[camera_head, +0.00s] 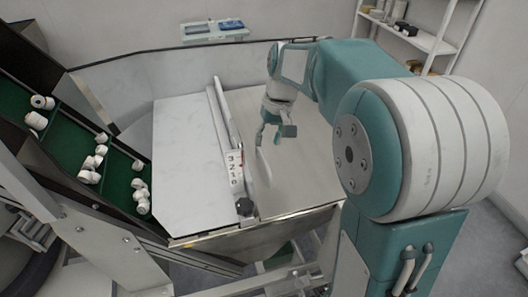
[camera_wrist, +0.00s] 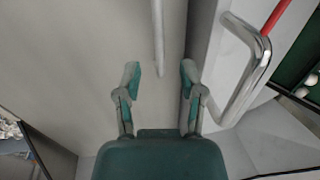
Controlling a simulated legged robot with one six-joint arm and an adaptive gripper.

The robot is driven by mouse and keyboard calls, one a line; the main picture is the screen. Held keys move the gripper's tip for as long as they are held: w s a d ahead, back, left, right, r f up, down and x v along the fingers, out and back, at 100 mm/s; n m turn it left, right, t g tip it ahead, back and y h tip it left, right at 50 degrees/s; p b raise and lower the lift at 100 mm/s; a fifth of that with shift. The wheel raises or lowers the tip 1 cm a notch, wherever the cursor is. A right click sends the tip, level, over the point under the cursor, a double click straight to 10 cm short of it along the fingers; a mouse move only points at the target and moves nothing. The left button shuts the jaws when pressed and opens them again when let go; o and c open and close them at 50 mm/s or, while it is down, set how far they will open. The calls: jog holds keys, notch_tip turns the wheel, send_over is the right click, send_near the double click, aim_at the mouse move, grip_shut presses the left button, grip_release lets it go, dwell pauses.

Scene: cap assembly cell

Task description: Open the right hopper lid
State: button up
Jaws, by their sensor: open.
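The right hopper lid (camera_head: 305,165) is a flat beige panel lying shut on the hopper top. It fills the left and middle of the wrist view (camera_wrist: 80,60). A thin pale bar handle (camera_head: 264,167) stands near its left edge. In the wrist view the handle (camera_wrist: 158,35) runs from the top edge down to the gap between the fingertips. My gripper (camera_head: 270,138) is over the lid beside the handle, fingers pointing down. In the wrist view my gripper (camera_wrist: 160,70) is open, a finger on each side of the handle's line, with no contact visible.
A white left panel (camera_head: 180,140) adjoins the lid, with a numbered strip (camera_head: 235,170) and a dark knob (camera_head: 244,206) between. A chrome handle (camera_wrist: 250,75) stands near my gripper. A green conveyor (camera_head: 75,140) carries white caps at left. Shelves (camera_head: 415,35) stand behind.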

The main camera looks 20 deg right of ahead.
aim_at(264, 157)
jog(key=f, duration=0.2)
jog(key=a+f, duration=0.1)
jog(key=f, duration=0.2)
jog(key=shift+c, duration=0.3)
grip_shut()
